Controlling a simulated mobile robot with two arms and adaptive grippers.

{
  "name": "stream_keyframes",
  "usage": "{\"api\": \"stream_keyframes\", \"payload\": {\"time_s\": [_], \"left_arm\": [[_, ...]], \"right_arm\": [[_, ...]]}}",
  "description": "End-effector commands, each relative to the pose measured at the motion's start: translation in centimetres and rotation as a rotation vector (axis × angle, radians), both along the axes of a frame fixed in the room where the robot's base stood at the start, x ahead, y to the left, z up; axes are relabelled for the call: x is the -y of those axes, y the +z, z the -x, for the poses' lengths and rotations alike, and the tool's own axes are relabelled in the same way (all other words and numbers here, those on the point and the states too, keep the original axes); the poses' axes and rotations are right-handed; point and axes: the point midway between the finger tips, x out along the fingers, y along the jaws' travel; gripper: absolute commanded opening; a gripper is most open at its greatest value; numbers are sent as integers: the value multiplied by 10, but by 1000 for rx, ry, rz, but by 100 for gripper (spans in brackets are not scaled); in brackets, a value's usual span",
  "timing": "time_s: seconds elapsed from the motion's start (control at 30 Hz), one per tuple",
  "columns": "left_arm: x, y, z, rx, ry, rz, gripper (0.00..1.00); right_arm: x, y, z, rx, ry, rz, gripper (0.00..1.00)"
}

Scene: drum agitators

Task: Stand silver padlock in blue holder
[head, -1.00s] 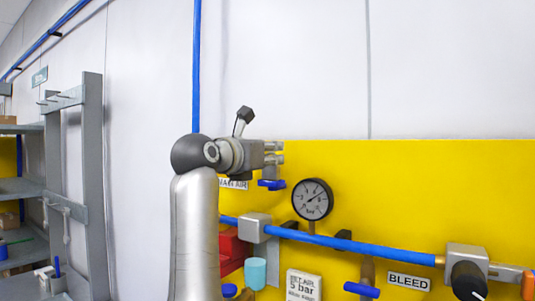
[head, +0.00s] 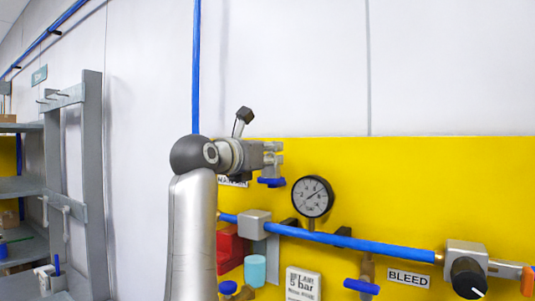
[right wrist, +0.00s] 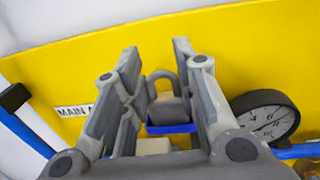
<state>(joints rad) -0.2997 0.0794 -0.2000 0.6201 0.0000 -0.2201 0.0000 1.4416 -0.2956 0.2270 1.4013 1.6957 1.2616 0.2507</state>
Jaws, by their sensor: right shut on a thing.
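The silver padlock (right wrist: 172,108), a grey body with a shackle on top, is upright between the fingers of my right gripper (right wrist: 158,70) in the right wrist view. The gripper is shut on it. The blue holder (right wrist: 172,128) is right under the padlock's body; I cannot tell whether the padlock rests in it. In the head view the right gripper (head: 278,153) points right, just above the blue holder (head: 271,182). There the fingers mostly hide the padlock. My left gripper is not in view.
A pressure gauge (head: 312,196) is on the yellow panel (head: 430,190), right of the holder. A blue pipe (head: 360,246) runs below it, with valves. A turquoise cup (head: 255,270) and a red box (head: 231,248) are lower down.

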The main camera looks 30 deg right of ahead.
Motion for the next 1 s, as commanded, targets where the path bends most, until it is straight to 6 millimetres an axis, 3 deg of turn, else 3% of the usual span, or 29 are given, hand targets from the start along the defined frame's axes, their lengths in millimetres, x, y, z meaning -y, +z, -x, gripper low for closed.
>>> {"api": "stream_keyframes", "payload": {"time_s": [0.23,0.27,0.43,0.77,1.0], "left_arm": [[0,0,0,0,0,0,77],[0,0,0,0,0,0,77],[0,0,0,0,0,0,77],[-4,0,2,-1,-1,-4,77],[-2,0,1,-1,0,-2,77]], "right_arm": [[0,1,0,1,0,0,0],[0,1,0,1,0,0,32],[0,1,0,1,0,0,53],[-1,0,0,0,0,-1,53],[-32,0,14,1,5,0,53]]}}
